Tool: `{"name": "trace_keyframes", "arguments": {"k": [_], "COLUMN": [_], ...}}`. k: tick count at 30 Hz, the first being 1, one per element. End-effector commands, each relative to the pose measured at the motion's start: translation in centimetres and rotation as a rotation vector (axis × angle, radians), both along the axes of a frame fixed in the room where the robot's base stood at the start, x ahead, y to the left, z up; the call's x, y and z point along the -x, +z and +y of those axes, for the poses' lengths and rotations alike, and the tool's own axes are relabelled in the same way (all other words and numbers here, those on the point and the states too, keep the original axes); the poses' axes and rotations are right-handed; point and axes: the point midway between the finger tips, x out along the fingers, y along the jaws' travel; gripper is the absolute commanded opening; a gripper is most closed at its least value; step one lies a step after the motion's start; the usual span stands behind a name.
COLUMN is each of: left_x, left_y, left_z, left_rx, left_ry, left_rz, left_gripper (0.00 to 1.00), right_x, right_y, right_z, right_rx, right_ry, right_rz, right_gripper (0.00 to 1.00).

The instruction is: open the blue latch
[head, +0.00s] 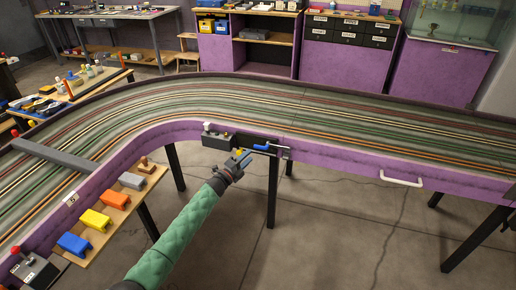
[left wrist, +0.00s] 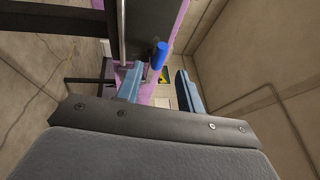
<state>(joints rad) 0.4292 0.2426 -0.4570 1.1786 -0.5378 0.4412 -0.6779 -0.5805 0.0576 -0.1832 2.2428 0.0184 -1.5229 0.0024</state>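The blue latch handle (head: 262,147) sticks out from the purple side wall of the track, at the left end of a metal rod and bracket (head: 281,151). In the left wrist view the blue handle (left wrist: 160,55) shows as a short upright cylinder beside the metal rod. My left gripper (head: 240,157) is just left of and slightly below the handle in the head view. In the left wrist view its two pale blue fingers (left wrist: 158,85) stand apart with nothing held between them. The handle appears beyond the fingertips, with a gap. My right gripper is not in view.
A grey control box (head: 215,138) with a white knob sits on the track's edge above my left gripper. A white handle (head: 401,179) is on the purple wall to the right. A wooden shelf (head: 124,210) with coloured blocks is at left. Table legs stand below the track.

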Motion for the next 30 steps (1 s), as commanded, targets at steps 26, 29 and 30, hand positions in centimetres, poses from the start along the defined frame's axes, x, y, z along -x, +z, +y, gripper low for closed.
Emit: {"name": "trace_keyframes", "arguments": {"k": [26, 29, 30], "left_x": [-6.1, -6.1, -6.1], "left_y": [1.4, 1.4, 1.4], "left_z": [-4.6, -4.6, -4.6], "left_rx": [-0.018, -0.018, -0.018], "left_ry": [0.009, 0.008, 0.008], "left_rz": [-0.012, -0.012, -0.013], "left_gripper": [0.38, 0.38, 0.38], "right_x": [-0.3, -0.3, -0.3], "right_y": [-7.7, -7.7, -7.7], "right_z": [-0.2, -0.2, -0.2], "right_rx": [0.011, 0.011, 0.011], "right_ry": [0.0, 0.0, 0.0], "right_rz": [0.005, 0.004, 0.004], "right_gripper": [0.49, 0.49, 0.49]}}
